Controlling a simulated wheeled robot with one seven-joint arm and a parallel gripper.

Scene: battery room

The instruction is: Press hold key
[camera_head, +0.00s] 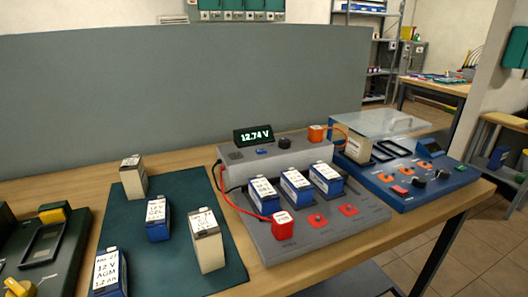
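A grey battery tester (290,160) stands on the bench in the middle. Its raised display (255,135) reads 12.74 V. A small blue key (262,151) sits on the tester's top below the display, with a black knob (284,143) to its right. No label is readable on the blue key, so I cannot confirm it is the hold key. Two red buttons, one left (318,220) and one right (348,210), are on the tester's front plate. My gripper is not in view.
Three blue-and-white batteries (296,187) stand on the tester. A red lead block (282,225) and an orange one (317,133) are beside them. Several batteries stand on a green mat (180,260) at left. A blue station (445,183) with a clear cover is at right.

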